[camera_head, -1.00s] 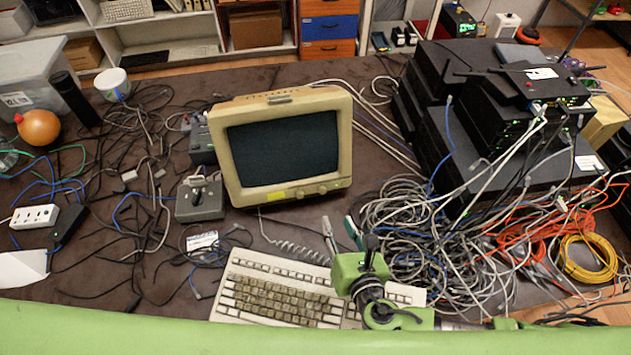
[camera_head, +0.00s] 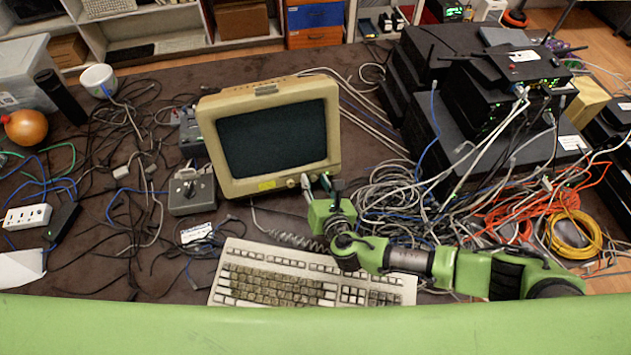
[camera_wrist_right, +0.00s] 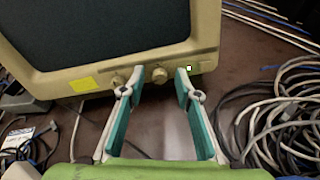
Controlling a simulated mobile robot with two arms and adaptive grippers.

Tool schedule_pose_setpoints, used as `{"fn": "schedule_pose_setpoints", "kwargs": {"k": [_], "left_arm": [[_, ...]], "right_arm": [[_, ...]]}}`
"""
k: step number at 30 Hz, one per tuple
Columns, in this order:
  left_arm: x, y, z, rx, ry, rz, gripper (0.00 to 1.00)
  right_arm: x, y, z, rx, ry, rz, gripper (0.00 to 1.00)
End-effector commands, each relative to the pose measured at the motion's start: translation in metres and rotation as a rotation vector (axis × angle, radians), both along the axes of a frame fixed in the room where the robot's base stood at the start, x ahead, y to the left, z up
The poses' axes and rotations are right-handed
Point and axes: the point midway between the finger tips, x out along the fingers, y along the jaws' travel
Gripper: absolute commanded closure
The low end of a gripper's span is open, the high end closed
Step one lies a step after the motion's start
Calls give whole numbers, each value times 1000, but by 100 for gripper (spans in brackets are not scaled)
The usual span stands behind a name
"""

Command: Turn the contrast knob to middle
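The beige monitor (camera_head: 268,140) stands on the dark table with a dark screen. In the right wrist view two round knobs sit on its lower front: a left knob (camera_wrist_right: 119,79) and a right knob (camera_wrist_right: 160,75). No label is readable, so I cannot tell which is contrast, nor the pointer angle. My right gripper (camera_head: 316,181) is open in front of the monitor's lower right edge. In the right wrist view its teal-padded fingers (camera_wrist_right: 160,78) appear on either side of the right knob; contact is not clear. My left gripper is out of view.
A keyboard (camera_head: 310,280) lies in front of the monitor. Tangled grey cables (camera_head: 400,205) lie to the right, beside stacked black network boxes (camera_head: 480,150). A grey switch box (camera_head: 192,192) stands to the left. A small lit indicator (camera_wrist_right: 188,68) is right of the knobs.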

Motion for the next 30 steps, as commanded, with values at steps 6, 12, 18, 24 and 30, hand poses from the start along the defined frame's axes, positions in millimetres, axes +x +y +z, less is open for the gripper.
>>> {"fn": "schedule_pose_setpoints", "kwargs": {"k": [6,12,18,24,30], "left_arm": [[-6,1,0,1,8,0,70],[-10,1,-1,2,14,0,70],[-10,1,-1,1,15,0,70],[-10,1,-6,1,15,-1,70],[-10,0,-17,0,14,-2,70]], "right_arm": [[0,0,0,0,0,0,70],[0,0,0,0,0,0,100],[0,0,-1,4,1,-1,100],[0,0,-2,46,14,-16,100],[0,-1,-4,158,45,-53,100]]}}
